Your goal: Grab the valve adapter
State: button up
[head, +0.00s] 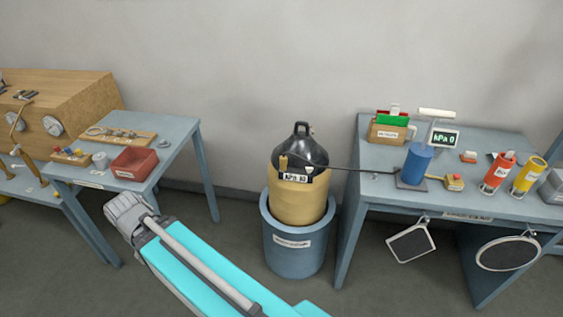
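I cannot tell for certain which item is the valve adapter. My turquoise and grey arm rises from the bottom edge toward the left table. My gripper's fingers do not show.
The cylinder stands in a blue tub (291,257) between the left table (180,137) and the right table (350,205). The right table holds a blue canister (419,163), a pressure display (444,139) and red and yellow cylinders. A red bin (135,161) sits on the left table.

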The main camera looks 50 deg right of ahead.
aim_at(283, 161)
jog(key=z, duration=0.05)
jog(key=k, duration=1.4)
jog(key=z, duration=1.45)
jog(key=i, duration=0.9)
jog(key=z, duration=0.05)
